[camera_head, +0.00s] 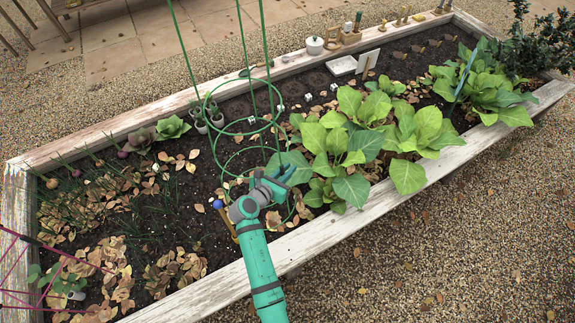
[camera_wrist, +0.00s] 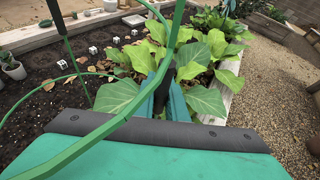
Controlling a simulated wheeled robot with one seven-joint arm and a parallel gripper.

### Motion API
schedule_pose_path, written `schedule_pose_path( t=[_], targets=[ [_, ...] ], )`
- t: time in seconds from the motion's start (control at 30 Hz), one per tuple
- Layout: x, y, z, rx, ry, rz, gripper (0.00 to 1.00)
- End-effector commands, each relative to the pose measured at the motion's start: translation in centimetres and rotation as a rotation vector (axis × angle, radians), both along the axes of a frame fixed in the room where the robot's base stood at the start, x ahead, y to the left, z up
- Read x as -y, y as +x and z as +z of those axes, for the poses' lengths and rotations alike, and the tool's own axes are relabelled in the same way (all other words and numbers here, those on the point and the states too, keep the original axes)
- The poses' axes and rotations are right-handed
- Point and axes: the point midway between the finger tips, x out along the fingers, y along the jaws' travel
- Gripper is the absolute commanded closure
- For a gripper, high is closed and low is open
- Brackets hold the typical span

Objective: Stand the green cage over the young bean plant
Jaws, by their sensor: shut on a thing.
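The green cage (camera_head: 245,50) is a wire frame with round hoops and long stakes that run up out of the head view. My gripper (camera_head: 288,171) is shut on it, low on its right side. In the wrist view, cage wire (camera_wrist: 80,147) crosses close in front of my gripper (camera_wrist: 163,85). I cannot tell whether the cage touches the soil. A small leafy plant (camera_head: 50,274) grows at the lower left of the bed, but I cannot tell for sure whether it is the young bean plant.
Large leafy plants (camera_head: 350,150) stand just right of the cage, close to my gripper. A pink wire frame (camera_head: 20,265) is at the lower left. Small pots (camera_head: 216,119) stand behind the hoops. A wooden rim (camera_head: 120,130) surrounds the bed, with tools and a pot (camera_head: 314,46) at the back.

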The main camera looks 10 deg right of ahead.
Motion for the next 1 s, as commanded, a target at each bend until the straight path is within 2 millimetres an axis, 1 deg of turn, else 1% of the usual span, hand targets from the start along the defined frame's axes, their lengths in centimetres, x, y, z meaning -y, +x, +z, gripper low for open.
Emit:
schedule_pose_path(
  t=[0.2, 0.4, 0.63, 1.0],
  targets=[
    [0.1, 0.0, -2.1, 0.000, 0.000, -0.001, 1.00],
    [0.0, 0.0, -3.6, 0.001, 0.002, 0.000, 1.00],
    [0.0, 0.1, -4.3, 0.002, 0.001, 0.000, 1.00],
    [0.0, 0.1, -4.3, 0.003, 0.001, 0.001, 1.00]
  ],
)
